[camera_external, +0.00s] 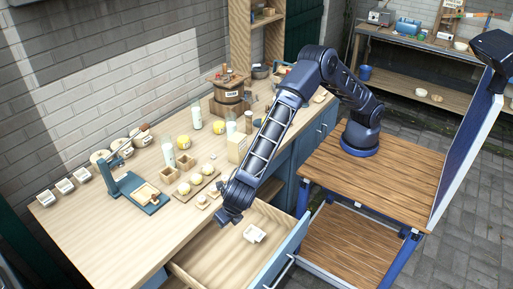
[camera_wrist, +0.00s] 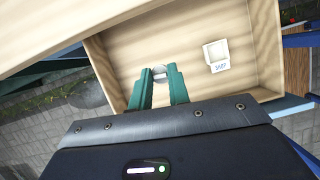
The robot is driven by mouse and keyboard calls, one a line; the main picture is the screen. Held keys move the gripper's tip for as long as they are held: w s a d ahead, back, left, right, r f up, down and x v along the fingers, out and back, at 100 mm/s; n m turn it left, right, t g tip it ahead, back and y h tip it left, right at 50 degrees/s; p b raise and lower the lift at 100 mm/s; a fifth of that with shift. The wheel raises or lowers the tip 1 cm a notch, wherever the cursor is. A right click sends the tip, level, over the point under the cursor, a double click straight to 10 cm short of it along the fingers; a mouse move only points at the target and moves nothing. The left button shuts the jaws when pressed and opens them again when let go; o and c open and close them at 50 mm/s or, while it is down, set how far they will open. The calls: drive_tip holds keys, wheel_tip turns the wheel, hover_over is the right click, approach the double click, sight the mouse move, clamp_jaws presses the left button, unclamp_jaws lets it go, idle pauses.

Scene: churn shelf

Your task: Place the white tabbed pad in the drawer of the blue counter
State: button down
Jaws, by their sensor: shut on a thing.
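The blue counter's drawer (camera_external: 215,262) is pulled open; the wrist view looks down into its pale wooden inside (camera_wrist: 208,92). A white pad-like block (camera_external: 254,233) lies on the drawer floor; in the wrist view (camera_wrist: 216,52) it shows blue lettering and sits right of my fingers. My gripper (camera_external: 228,217) hangs over the drawer's counter-side edge, left of that block.
The countertop (camera_external: 130,235) holds small white labelled blocks (camera_external: 65,186), a blue press-like tool (camera_external: 132,188), a board with round pale items (camera_external: 190,188), jars and a wooden churn (camera_external: 229,95). A wood-topped blue cart (camera_external: 385,185) stands right of the drawer. Most of the drawer floor is free.

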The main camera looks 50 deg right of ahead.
drive_tip(key=s+a+f+n, duration=0.1)
drive_tip(key=s+a+f, duration=0.1)
drive_tip(key=s+a, duration=0.15)
approach(229, 268)
drive_tip(key=x, duration=0.6)
drive_tip(key=shift+s, duration=0.1)
drive_tip(key=shift+f, duration=0.15)
drive_tip(key=c, duration=1.3)
unclamp_jaws()
drive_tip(key=v, duration=1.2)
drive_tip(key=shift+d, duration=0.2)
